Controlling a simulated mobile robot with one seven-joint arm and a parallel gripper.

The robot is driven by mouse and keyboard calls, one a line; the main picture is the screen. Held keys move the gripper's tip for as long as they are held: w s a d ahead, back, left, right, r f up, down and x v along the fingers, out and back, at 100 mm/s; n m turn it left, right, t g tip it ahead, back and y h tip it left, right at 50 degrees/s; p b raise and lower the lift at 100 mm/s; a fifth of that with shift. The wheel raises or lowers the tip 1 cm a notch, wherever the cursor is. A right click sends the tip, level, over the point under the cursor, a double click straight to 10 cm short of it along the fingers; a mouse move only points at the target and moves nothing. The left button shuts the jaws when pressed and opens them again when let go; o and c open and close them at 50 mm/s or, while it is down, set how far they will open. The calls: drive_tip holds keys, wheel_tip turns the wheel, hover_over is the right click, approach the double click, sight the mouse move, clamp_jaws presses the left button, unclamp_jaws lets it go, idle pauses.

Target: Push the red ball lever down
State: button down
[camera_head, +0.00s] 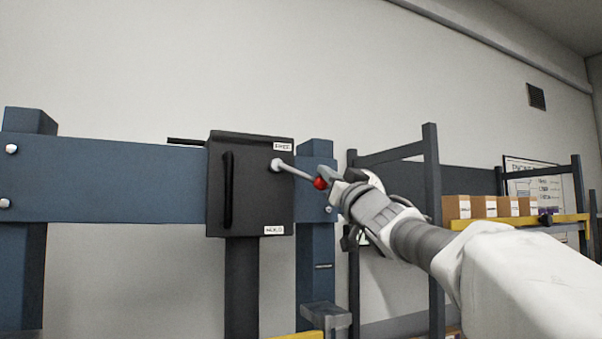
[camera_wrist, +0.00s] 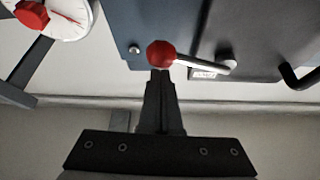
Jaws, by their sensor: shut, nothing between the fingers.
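The red ball (camera_head: 320,183) sits at the end of a pale metal lever rod (camera_head: 296,172). The rod runs from a round pivot on the black box (camera_head: 252,190) and slopes slightly down to the right. My gripper (camera_head: 328,175) is shut and empty, with its fingertips right at the ball. In the wrist view the red ball (camera_wrist: 160,54) shows just beyond the shut fingertips (camera_wrist: 160,73). I cannot tell whether they touch it. The box has a small label near the top by the pivot and another at the bottom.
The black box has a dark vertical handle (camera_head: 228,190) and is mounted on a blue beam (camera_head: 110,180). A shelf rack with cardboard boxes (camera_head: 490,207) stands to the right. A white dial with a red knob (camera_wrist: 32,14) shows at the wrist view's upper left.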

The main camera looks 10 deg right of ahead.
idle(0.4)
drive_tip(key=shift+f+m+h, duration=0.25)
drive_tip(key=shift+m+h, duration=0.15)
drive_tip(key=shift+m, duration=0.1)
